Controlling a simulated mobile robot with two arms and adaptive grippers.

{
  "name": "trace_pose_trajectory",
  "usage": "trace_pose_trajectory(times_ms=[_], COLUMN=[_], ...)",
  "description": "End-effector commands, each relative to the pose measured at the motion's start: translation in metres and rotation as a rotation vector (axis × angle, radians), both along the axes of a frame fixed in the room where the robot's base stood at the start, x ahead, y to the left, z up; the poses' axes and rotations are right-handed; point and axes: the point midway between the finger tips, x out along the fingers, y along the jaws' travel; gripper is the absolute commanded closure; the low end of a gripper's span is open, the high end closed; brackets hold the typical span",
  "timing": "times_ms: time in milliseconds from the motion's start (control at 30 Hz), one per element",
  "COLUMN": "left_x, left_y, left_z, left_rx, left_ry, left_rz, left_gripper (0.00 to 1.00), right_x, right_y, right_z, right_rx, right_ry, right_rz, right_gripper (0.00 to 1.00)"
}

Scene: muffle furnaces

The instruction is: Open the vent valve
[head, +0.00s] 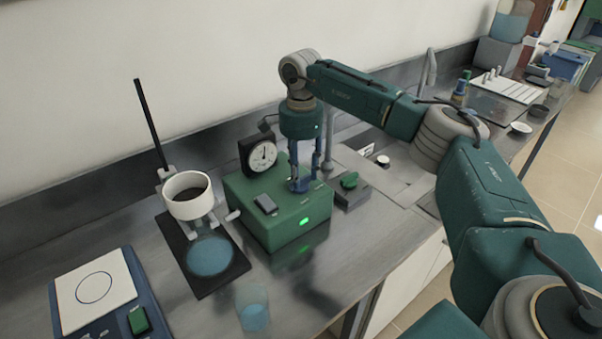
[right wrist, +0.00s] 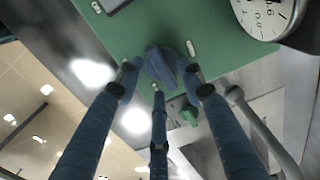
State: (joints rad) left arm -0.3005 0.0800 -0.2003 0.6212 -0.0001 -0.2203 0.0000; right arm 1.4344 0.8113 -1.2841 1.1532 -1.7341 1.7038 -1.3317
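A green box (head: 267,219) with a lit green lamp stands on the bench. A dark blue knob, which looks like the vent valve (right wrist: 161,67), sits on its top face in the right wrist view. My right gripper (head: 302,184) points straight down over the box's right rear part and hides the knob in the head view. In the right wrist view its three blue fingers (right wrist: 162,80) stand around the knob. A small gap shows at the left finger; contact at the right finger is unclear. The fingers look open. My left gripper is not in view.
A round dial gauge (head: 260,155) stands at the box's back edge. A grey block with a green knob (head: 349,181) sits close right. A stand with a white ring (head: 188,195), a glass beaker (head: 253,307) and a blue-edged plate device (head: 95,290) are left and front.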

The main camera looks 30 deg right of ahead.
Motion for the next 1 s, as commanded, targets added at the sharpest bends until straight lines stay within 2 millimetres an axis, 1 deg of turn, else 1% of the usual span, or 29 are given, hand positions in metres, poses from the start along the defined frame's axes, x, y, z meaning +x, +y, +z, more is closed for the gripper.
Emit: trace_pose_trajectory(times_ms=[100, 200, 467, 667, 1000], left_x=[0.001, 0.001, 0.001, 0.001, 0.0], left_y=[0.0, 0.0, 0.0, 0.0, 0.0], left_z=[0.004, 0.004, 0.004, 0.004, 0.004], left_rx=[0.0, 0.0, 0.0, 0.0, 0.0], left_ry=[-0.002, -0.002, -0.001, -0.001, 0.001], left_rz=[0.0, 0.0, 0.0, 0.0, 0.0], left_gripper=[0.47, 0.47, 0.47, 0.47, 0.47], right_x=[0.0, 0.0, 0.0, 0.0, 0.0], right_y=[0.0, 0.0, 0.0, 0.0, 0.0], right_z=[-0.011, -0.016, -0.018, -0.017, -0.017], right_rx=[0.001, 0.001, 0.001, 0.001, 0.001], right_ry=[0.001, 0.0, -0.001, -0.001, -0.001], right_rz=[0.0, 0.0, 0.0, 0.0, -0.027], right_gripper=[0.61, 0.61, 0.61, 0.99, 1.0])
